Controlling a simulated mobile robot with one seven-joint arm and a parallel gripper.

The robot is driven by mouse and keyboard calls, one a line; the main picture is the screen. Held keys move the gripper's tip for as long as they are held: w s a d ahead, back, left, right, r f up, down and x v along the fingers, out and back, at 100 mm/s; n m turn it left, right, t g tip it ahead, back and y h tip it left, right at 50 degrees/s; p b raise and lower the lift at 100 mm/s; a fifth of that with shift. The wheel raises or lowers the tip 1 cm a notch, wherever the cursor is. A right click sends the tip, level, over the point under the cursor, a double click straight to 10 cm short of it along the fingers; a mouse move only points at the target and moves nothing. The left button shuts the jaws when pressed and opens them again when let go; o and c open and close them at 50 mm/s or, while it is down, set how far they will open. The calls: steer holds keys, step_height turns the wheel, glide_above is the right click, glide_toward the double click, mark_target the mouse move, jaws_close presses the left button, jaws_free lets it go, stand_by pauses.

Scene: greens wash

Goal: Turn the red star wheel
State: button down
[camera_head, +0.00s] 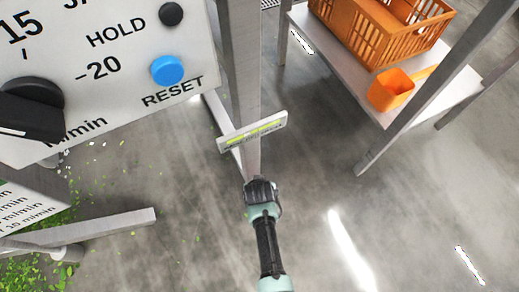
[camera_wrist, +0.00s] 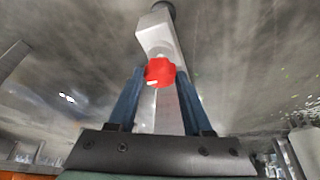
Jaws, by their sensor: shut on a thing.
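The red star wheel (camera_wrist: 160,72) shows in the wrist view, with a small white mark on its lower edge. It sits at a grey metal bracket (camera_wrist: 157,32) on a grey post. My gripper (camera_wrist: 159,80) has one dark blue finger on each side of the wheel and is shut on it. In the head view my gripper (camera_head: 260,188) is at the foot of the visible grey post (camera_head: 242,70). The fingertips and the wheel are hidden there.
A small sign (camera_head: 252,132) with a yellow-green strip is on the post above my gripper. A panel with a blue RESET button (camera_head: 167,70) and a black knob (camera_head: 35,110) is at upper left. An orange crate (camera_head: 385,30) and orange scoop (camera_head: 392,90) stand on a shelf at right.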

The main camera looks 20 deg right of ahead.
steer(key=shift+c, duration=1.6)
jaws_free()
steer(key=p+v, duration=0.9)
steer(key=v, duration=0.4)
